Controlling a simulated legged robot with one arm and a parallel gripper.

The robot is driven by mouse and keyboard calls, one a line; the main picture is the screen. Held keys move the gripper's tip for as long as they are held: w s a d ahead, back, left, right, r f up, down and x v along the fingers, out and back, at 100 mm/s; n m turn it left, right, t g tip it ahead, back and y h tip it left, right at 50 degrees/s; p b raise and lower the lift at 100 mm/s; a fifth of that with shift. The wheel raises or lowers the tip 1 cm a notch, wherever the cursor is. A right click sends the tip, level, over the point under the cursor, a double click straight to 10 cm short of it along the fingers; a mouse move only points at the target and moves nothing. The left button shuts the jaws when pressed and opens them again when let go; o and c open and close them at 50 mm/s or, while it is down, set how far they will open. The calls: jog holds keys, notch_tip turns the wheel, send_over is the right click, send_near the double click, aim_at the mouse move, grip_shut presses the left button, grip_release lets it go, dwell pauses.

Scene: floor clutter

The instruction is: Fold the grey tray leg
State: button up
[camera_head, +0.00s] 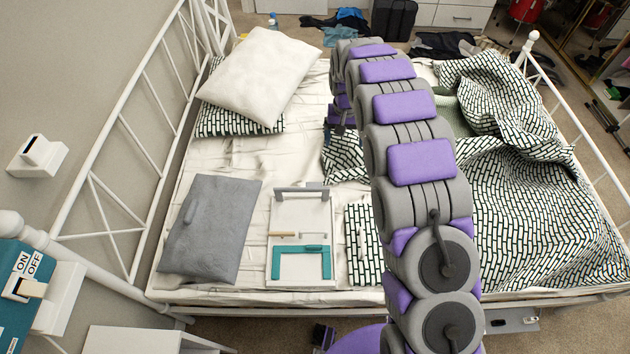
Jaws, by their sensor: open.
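A white tray (283,211) lies on the bed near its front edge. The grey tray leg (303,190) is at the tray's far end and appears to stand up from it. A teal leg (300,249) lies flat on the near half of the tray. My arm rises from the bottom, right of the tray, and bends over and down beyond it. My gripper (342,126) hangs at the arm's far end, above the bed and apart from the tray. It looks small and dark, and the arm partly hides it.
A grey pillow (209,228) lies left of the tray, and a white pillow (259,75) lies farther back. A patterned blanket (520,220) is bunched at the right. White bed rails (131,140) border the left side. Bare sheet (250,157) lies beyond the tray.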

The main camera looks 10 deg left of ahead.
jog(key=w+a+f, duration=0.2)
jog(key=a+f, duration=0.9)
jog(key=b, duration=0.3)
send_over(312, 183)
notch_tip(312, 183, down, 11)
jog(key=shift+n, duration=0.4)
jog(key=f, duration=0.3)
jog(key=d+f+b, duration=0.1)
jog(key=shift+w+d+f, duration=0.1)
jog(key=shift+w+f, duration=0.2)
jog(key=shift+f, duration=0.55)
jog(key=shift+a+f, duration=0.1)
jog(key=shift+a, duration=0.65)
jog(key=shift+c, duration=0.4)
jog(key=shift+d, duration=0.6)
jog(key=c, duration=0.8)
jog(key=shift+a, duration=0.35)
jog(key=c, duration=0.6)
jog(key=shift+c, duration=0.2)
